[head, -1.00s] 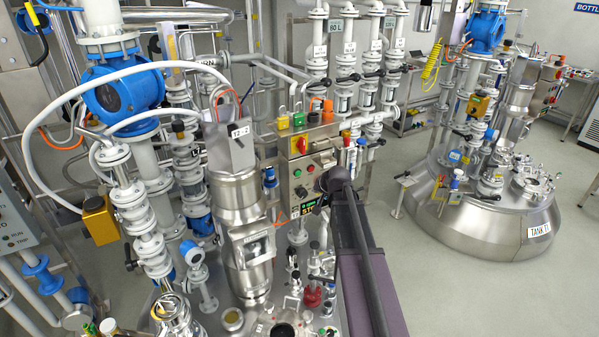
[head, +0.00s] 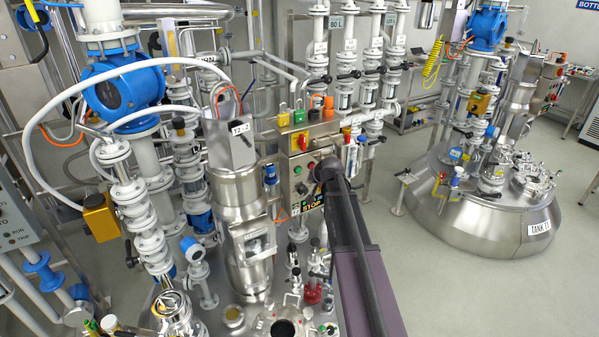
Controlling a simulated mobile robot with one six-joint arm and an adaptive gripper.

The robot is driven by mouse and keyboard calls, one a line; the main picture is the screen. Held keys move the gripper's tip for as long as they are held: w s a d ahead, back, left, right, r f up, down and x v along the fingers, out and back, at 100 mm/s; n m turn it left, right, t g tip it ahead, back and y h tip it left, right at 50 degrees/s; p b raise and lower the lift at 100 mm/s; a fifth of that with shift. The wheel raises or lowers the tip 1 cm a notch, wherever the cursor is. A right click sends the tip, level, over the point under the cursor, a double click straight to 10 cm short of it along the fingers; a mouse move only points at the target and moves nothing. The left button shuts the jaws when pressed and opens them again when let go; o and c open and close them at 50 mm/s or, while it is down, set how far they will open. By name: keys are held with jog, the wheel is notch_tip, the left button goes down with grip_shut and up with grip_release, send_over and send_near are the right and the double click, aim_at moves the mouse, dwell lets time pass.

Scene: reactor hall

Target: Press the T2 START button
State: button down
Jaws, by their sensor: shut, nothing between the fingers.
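A grey control panel (head: 289,190) stands beside the steel column marked T2-2. A small green button (head: 297,171) shows on its face, with a dark knob-like control (head: 302,188) below it. Lettering by these is too small to read, so I cannot tell which is T2 START. A black plate reading STOP (head: 312,208) sits at the panel's lower edge. The dark round end of my arm (head: 328,168) is in front of the panel's right part and hides it. My gripper's fingers are not visible, and contact with the panel cannot be seen.
Above the panel is a box with a red-and-yellow switch (head: 303,142) and green, yellow and orange padlocks. White pipes stand behind. Valves and fittings crowd the tank top below. Tank T1 (head: 480,220) is at right, with clear floor between it and my arm.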

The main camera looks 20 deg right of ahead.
aim_at(299, 174)
jog(key=shift+w+a, duration=0.25)
jog(key=shift+w, duration=0.95)
jog(key=shift+w+a, duration=0.2)
jog(key=shift+w, duration=0.95)
jog(key=shift+w, duration=0.1)
jog(key=shift+w+a, duration=0.1)
jog(key=shift+w, duration=0.2)
jog(key=shift+w, duration=0.4)
dwell(0.7)
jog(key=shift+s, duration=0.8)
jog(key=shift+s, duration=0.1)
dwell(0.3)
jog(key=shift+s+d, duration=0.2)
jog(key=shift+s, duration=0.6)
jog(key=shift+s+d, duration=0.15)
jog(key=shift+s, duration=0.65)
jog(key=shift+s+d, duration=0.2)
jog(key=shift+s, duration=0.6)
